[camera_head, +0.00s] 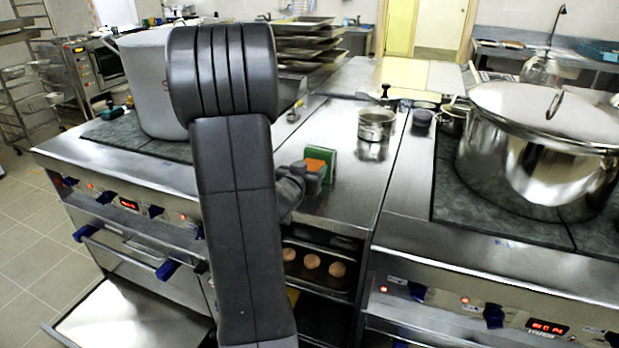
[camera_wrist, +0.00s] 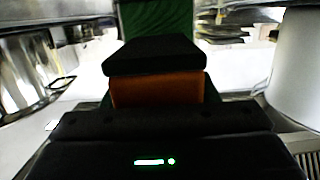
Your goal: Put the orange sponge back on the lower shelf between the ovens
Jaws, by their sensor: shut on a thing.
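The orange sponge (camera_head: 318,156) has a green face and is held upright above the steel counter between the stoves. My gripper (camera_head: 313,170) is shut on it. In the wrist view a dark finger covers part of the sponge (camera_wrist: 157,92), with orange below the finger and green above. The shelf unit between the ovens is below the counter front. Its upper shelf (camera_head: 313,277) holds several round brown items. The lower shelf (camera_head: 322,318) is dark and partly hidden by my arm.
A large lidded stockpot (camera_head: 540,150) stands on the right stove and another tall pot (camera_head: 148,90) on the left stove. A small pot (camera_head: 376,124) sits on the counter behind the sponge. An oven door (camera_head: 135,312) hangs open at lower left.

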